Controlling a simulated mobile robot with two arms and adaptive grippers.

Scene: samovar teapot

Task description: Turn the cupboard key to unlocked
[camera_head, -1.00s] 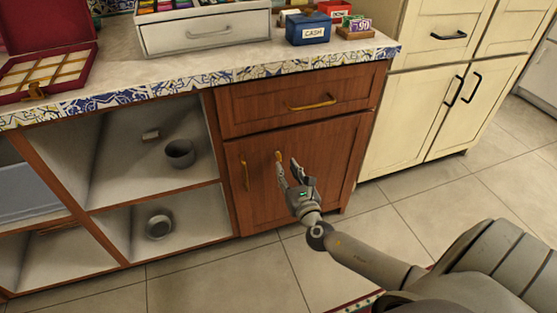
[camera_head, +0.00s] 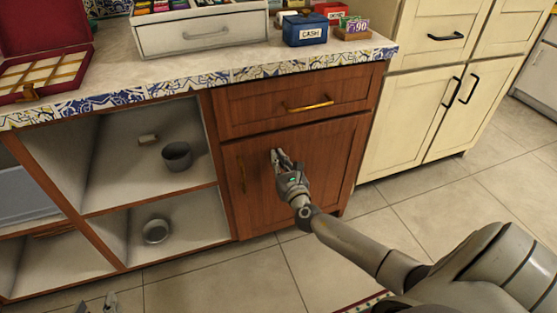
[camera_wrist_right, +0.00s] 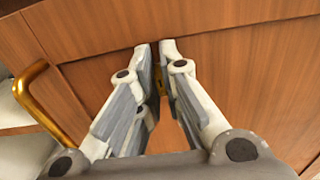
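The brown wooden cupboard door (camera_head: 315,185) is closed, with a brass vertical handle (camera_head: 242,174) near its left edge. The handle also shows at the left of the right wrist view (camera_wrist_right: 30,95). My right gripper (camera_head: 279,154) is at the upper part of the door, right of the handle. In the right wrist view its fingers (camera_wrist_right: 157,52) are close together on both sides of the small brass key (camera_wrist_right: 158,78), which is mostly hidden between them. The head view hides the key behind the fingers. My left gripper (camera_head: 96,302) shows only its two separated fingertips at the bottom edge.
A closed drawer (camera_head: 260,108) with a brass handle sits above the door. Open shelves (camera_head: 125,190) at the left hold a grey pot (camera_head: 177,155) and a round bowl (camera_head: 156,230). Cream cabinets (camera_head: 415,110) stand at the right. The tiled floor (camera_head: 225,285) in front is clear.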

